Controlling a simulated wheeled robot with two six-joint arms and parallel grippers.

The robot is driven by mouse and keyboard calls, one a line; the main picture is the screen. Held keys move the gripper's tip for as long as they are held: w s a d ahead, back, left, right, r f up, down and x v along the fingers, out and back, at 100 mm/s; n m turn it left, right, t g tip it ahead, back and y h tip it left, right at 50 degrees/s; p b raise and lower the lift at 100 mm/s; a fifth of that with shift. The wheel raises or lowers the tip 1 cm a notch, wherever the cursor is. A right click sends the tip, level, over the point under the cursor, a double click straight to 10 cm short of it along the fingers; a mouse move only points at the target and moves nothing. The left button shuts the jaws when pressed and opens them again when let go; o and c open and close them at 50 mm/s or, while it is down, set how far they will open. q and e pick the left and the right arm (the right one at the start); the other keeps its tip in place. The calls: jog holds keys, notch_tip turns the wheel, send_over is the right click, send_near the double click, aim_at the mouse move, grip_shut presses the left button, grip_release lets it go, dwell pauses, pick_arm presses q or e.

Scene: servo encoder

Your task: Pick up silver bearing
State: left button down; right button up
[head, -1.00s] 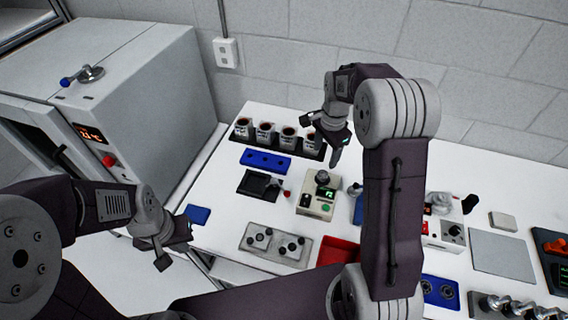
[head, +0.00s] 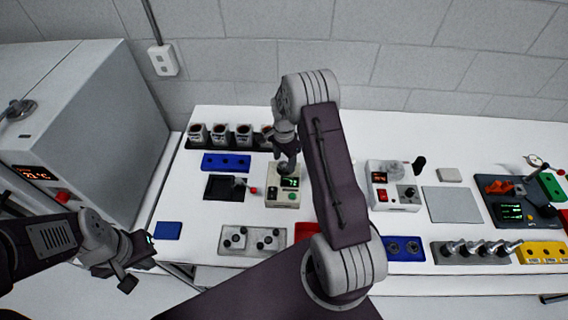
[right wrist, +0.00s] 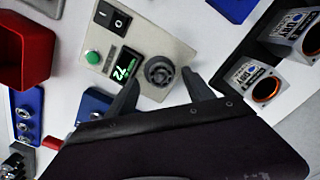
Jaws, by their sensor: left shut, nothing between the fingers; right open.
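Round silver pieces with dark centres, which look like bearings, sit in a blue holder (head: 405,248) at the front, right of my right arm in the head view. A blue holder with several silver rings (right wrist: 27,115) is also at the left of the right wrist view. My right gripper (head: 287,168) is open over the beige device (head: 284,190) with a green display. In the right wrist view its fingers (right wrist: 160,88) are spread either side of the device's dark round knob (right wrist: 159,71); contact cannot be told. My left gripper (head: 135,268) is shut and empty at the lower left.
A rack of several labelled cups (head: 220,135) stands behind the beige device. A red bin (head: 304,232) is partly hidden by my right arm. A grey plate (head: 453,204), a white device (head: 392,187) and a row of metal bolts (head: 477,250) lie to the right. A large white cabinet (head: 85,110) stands left.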

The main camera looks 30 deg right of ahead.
jog(key=shift+f, duration=0.5)
jog(key=shift+w+f, duration=0.15)
jog(key=shift+a, duration=0.15)
jog(key=c, duration=0.7)
grip_shut()
